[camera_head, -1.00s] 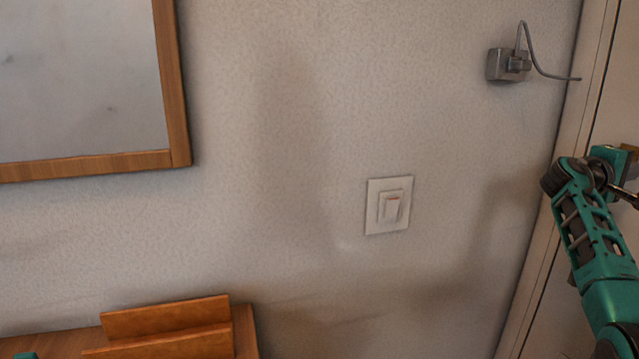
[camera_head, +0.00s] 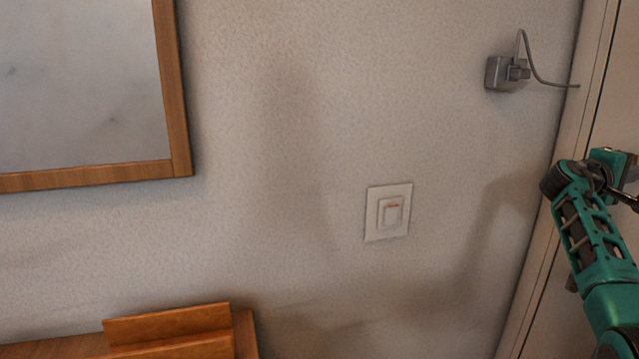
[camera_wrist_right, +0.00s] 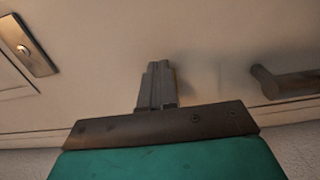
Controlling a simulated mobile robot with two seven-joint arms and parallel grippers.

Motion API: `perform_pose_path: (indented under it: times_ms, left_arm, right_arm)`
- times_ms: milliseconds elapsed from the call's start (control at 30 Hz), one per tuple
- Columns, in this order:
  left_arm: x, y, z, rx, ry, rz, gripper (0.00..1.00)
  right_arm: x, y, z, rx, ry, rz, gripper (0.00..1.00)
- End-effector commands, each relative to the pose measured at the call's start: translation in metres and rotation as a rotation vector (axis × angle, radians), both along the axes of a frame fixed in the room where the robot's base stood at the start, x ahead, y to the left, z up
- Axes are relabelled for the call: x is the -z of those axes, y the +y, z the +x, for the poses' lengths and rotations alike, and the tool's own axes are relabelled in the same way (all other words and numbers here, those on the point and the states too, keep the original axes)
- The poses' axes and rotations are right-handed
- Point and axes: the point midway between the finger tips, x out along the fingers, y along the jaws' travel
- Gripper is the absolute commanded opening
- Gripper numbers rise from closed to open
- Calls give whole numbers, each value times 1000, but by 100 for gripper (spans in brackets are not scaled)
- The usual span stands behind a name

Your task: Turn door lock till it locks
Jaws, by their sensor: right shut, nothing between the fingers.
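The door (camera_head: 622,110) is at the right edge of the head view, and its pale surface fills most of the right wrist view (camera_wrist_right: 215,35). A brass-coloured lock plate (camera_wrist_right: 32,48) with a small round lock part sits at the upper left of the wrist view. My right gripper (camera_wrist_right: 157,68) is shut and empty. It points at bare door surface, with the lock plate off to its left. I cannot tell whether the fingertips touch the door. In the head view, my right arm reaches the door and its gripper end is partly cut off. My left gripper is not seen.
A dark bar-shaped handle (camera_wrist_right: 285,82) sticks out right of my fingers in the wrist view. In the head view, a light switch (camera_head: 372,229) and a grey socket with a cable (camera_head: 497,73) are on the wall. A wooden stand (camera_head: 165,325) is at lower left.

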Motion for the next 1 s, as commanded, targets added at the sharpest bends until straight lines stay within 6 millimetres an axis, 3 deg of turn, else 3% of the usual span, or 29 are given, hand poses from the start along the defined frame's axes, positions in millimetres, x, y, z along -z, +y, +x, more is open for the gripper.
perform_pose_path:
  times_ms: [1000]
  left_arm:
    - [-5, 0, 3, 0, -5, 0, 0]
  right_arm:
    - [-20, 0, 2, 2, 0, 0, 0]
